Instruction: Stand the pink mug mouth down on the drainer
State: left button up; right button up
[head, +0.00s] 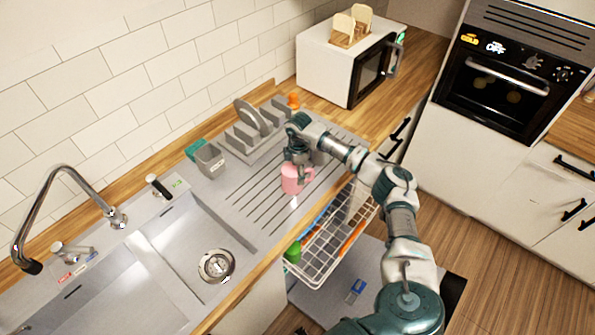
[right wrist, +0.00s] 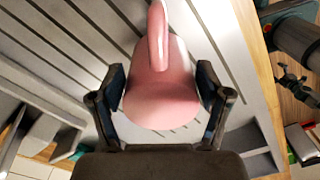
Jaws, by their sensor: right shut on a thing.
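The pink mug (head: 291,180) is held over the grooved drainer (head: 262,208) beside the sink. My right gripper (head: 297,160) is shut on it from above, with one finger on each side of the mug in the right wrist view (right wrist: 160,95). The mug's handle (right wrist: 158,35) points away from the palm in that view. The mug's mouth is not visible, and I cannot tell whether the mug touches the drainer. My left gripper is not in view.
A grey rack with a plate (head: 247,117) and a grey container (head: 210,159) stand behind the drainer. A toaster oven (head: 325,68) is at the back right. Below the counter edge, an open dishwasher rack (head: 322,252) is pulled out. The sink basin (head: 185,235) lies left.

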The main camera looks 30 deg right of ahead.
jog(key=shift+a+f, duration=0.1)
jog(key=shift+f, duration=0.1)
jog(key=o, duration=1.4)
jog(key=shift+a, duration=0.1)
notch_tip(320, 180, up, 12)
jog(key=shift+f, duration=0.1)
jog(key=shift+f, duration=0.1)
